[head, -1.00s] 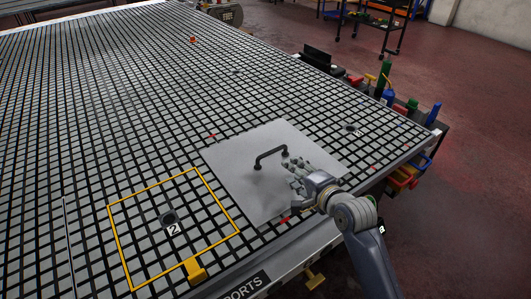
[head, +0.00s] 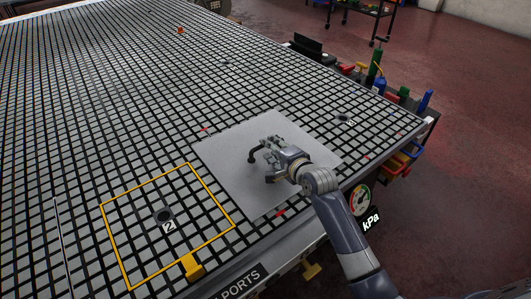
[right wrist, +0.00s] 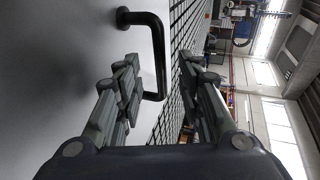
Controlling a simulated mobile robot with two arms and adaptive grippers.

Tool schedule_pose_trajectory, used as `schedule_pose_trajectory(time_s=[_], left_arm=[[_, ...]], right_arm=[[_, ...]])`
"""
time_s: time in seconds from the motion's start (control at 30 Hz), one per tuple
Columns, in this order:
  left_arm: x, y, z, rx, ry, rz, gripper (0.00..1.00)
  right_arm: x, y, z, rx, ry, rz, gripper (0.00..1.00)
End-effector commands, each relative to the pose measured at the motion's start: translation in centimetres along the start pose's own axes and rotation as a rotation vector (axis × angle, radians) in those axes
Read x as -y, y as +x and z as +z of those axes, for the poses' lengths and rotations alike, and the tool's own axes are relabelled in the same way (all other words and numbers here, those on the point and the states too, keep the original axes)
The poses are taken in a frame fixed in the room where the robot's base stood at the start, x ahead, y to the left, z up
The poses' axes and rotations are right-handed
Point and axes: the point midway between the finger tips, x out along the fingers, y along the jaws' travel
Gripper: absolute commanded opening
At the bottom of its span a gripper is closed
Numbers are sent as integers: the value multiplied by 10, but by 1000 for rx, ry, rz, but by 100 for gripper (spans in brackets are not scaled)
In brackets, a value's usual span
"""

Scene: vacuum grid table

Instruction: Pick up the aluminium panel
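The aluminium panel (head: 228,160) is a flat grey square sheet lying on the grid table near its right front edge. A black bar handle (head: 254,155) stands up from the panel. My right gripper (head: 268,160) is over the panel at the handle and hides part of it. In the right wrist view the handle (right wrist: 158,55) shows beyond and between the two fingers of my gripper (right wrist: 158,90), which are spread apart. The panel (right wrist: 60,50) fills the left of that view. My left gripper is not in view.
A yellow-outlined square (head: 103,232) with a round port marked 2 (head: 163,215) lies left of the panel. Another port (head: 343,118) is behind it. Coloured bins and tools (head: 375,75) line the table's right edge. A pressure gauge (head: 360,198) hangs at the front edge.

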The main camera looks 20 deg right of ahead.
Motion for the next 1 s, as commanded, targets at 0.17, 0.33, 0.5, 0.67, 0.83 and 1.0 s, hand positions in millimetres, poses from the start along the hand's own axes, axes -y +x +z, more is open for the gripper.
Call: schedule_pose_trajectory(time_s=[0.17,0.33,0.5,0.67,0.83,1.0], left_arm=[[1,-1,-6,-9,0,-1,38],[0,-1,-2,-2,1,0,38],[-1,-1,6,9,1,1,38],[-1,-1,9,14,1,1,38],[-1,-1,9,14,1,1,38],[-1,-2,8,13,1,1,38]], right_arm=[[0,18,0,0,-1,1,35],[0,22,0,-1,-1,-1,35],[0,22,0,0,-1,0,33],[0,21,0,0,-1,0,0],[0,21,0,0,-2,0,0],[5,21,-1,-2,-3,-10,0]])
